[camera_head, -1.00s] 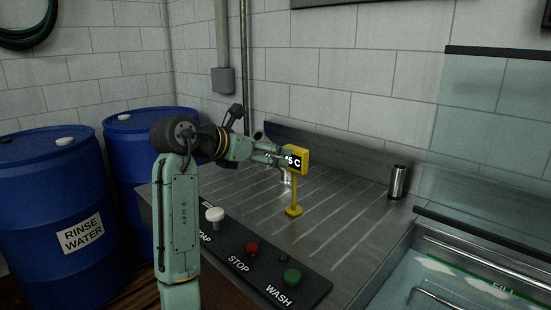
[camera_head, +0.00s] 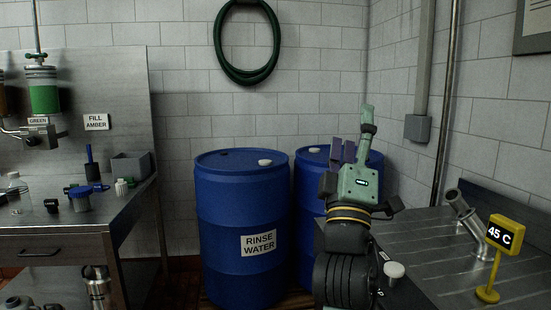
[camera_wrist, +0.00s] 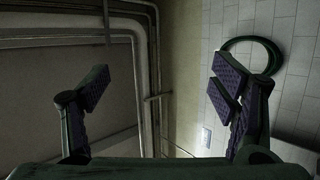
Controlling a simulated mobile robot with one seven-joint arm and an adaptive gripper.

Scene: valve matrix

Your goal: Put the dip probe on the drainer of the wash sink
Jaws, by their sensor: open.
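The yellow dip probe (camera_head: 501,235), with a display reading 45 C, stands upright on its round base on the ribbed metal drainer (camera_head: 440,262) at the right of the head view. My gripper (camera_head: 350,150) is raised in front of the blue drums, to the left of the probe and well apart from it. In the wrist view my gripper (camera_wrist: 160,95) has its fingers spread wide with nothing between them. The wrist view shows wall, pipes and the green hose, not the probe. The sink basin is out of view.
A metal spout (camera_head: 468,218) rises from the drainer beside the probe. A white knob (camera_head: 393,270) sits at its front edge. A steel bench (camera_head: 75,225) with bottles and fittings is at the far left.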

